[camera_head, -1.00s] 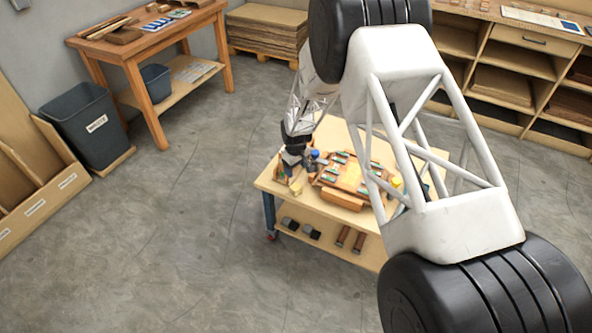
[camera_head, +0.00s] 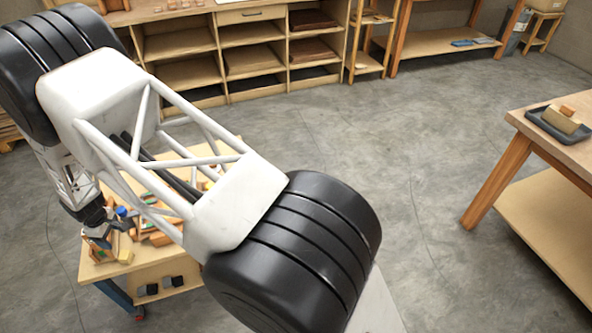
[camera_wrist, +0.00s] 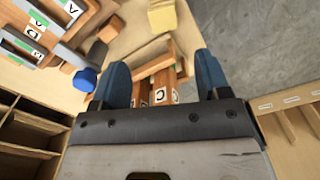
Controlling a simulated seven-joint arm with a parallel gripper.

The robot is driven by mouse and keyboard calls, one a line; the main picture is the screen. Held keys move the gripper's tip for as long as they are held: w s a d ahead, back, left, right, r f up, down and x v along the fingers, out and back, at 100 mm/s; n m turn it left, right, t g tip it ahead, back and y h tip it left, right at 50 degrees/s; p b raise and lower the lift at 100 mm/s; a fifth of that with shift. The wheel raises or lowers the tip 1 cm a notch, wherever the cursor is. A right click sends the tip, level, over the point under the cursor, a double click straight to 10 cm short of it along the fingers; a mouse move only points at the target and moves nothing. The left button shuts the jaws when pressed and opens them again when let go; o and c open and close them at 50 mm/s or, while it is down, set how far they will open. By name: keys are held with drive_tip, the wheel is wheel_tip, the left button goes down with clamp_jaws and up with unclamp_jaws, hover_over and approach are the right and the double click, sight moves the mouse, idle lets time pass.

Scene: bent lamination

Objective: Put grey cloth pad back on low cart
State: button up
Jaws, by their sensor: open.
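The low cart (camera_head: 195,262) has a light wood top and a lower shelf, and stands at the lower left of the head view, partly hidden behind my arm. My gripper (camera_wrist: 160,65) is open over the cart's top; in the wrist view its blue fingers are apart. A wooden piece with lettered white labels (camera_wrist: 160,96) shows between and below the fingers; I see no contact. I cannot make out a grey cloth pad with certainty. Two small dark grey blocks (camera_head: 148,289) sit on the cart's lower shelf; I cannot tell if either is cloth.
Wooden fixtures with lettered labels (camera_wrist: 35,35), a blue knob (camera_wrist: 85,79) and a yellow block (camera_wrist: 162,15) crowd the cart top. A table at right holds a dark tray (camera_head: 543,128) with blocks in it. Shelving (camera_head: 185,75) lines the back. Open floor lies between.

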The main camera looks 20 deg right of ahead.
drive_tip(key=w+d+r+m, duration=0.1)
drive_tip(key=d+r+m, duration=0.2)
drive_tip(key=d+r, duration=1.6)
drive_tip(key=s+d+r+m+t, duration=0.15)
drive_tip(key=s+d+r, duration=0.25)
drive_tip(key=d+r, duration=0.4)
drive_tip(key=s+d+r+m, duration=0.2)
drive_tip(key=s+d+r, duration=0.1)
drive_tip(key=d+r, duration=0.5)
drive_tip(key=s+d+r+m, duration=0.4)
drive_tip(key=s+d+r, duration=0.6)
drive_tip(key=s+d, duration=0.35)
drive_tip(key=s+d+m, duration=0.1)
drive_tip(key=s+d, duration=0.1)
drive_tip(key=s, duration=0.4)
drive_tip(key=s+d+m, duration=0.1)
drive_tip(key=s+d, duration=0.2)
drive_tip(key=s, duration=0.3)
drive_tip(key=s+d+m+t, duration=0.1)
drive_tip(key=s+d, duration=0.1)
drive_tip(key=s, duration=0.4)
drive_tip(key=shift+d+r, duration=0.25)
drive_tip(key=shift+d, duration=0.05)
